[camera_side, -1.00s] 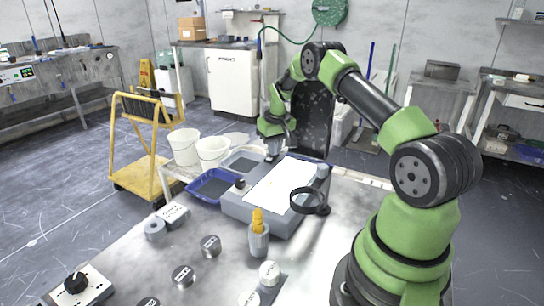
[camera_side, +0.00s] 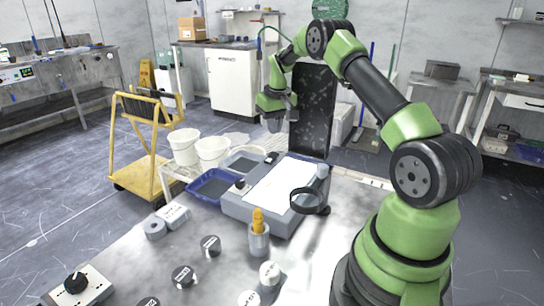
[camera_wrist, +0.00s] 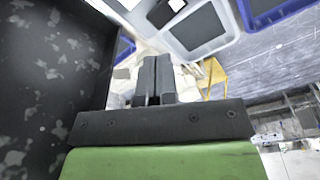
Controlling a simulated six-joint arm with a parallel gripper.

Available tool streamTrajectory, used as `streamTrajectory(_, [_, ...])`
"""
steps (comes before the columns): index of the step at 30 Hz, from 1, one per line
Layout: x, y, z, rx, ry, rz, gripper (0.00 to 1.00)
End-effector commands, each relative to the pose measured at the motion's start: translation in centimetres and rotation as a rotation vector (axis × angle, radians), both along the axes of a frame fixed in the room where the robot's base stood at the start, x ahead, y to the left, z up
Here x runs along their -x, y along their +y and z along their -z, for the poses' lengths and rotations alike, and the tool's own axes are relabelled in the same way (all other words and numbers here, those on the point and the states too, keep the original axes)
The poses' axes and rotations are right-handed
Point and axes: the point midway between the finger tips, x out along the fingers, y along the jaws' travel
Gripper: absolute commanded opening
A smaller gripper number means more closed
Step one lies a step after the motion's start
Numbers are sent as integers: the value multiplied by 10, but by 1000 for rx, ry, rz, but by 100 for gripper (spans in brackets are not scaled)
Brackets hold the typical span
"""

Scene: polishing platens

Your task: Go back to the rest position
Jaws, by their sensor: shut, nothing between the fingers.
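My gripper (camera_side: 274,122) hangs in the air above the back edge of the grey box with a white top (camera_side: 236,206), near its far left corner. It is apart from everything below it. In the wrist view my gripper (camera_wrist: 153,62) has its two dark fingers together with nothing between them. A small dark item (camera_side: 271,157) lies at the back edge of the box, below the gripper. A dark item also shows beyond the fingertips in the wrist view (camera_wrist: 168,10).
A tall dark speckled panel (camera_side: 318,112) stands close to the right of my gripper; it fills the left of the wrist view (camera_wrist: 40,90). Metal pucks (camera_side: 211,245) lie in front.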

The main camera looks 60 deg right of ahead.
Motion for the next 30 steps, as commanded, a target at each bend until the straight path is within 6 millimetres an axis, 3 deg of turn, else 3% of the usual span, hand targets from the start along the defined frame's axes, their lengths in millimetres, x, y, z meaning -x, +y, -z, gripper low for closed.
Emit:
streamTrajectory(10, [0, 1, -3, 1, -1, -1, 0])
streamTrajectory(14, [-3, 11, -18, 5, -19, -9, 0])
streamTrajectory(17, [-7, 34, -49, 10, -55, -23, 0])
streamTrajectory(22, [3, 99, -117, 7, -146, -59, 0])
streamTrajectory(26, [26, 148, -157, -6, -217, -84, 0])
streamTrajectory(30, [64, 198, -187, -31, -293, -112, 0])
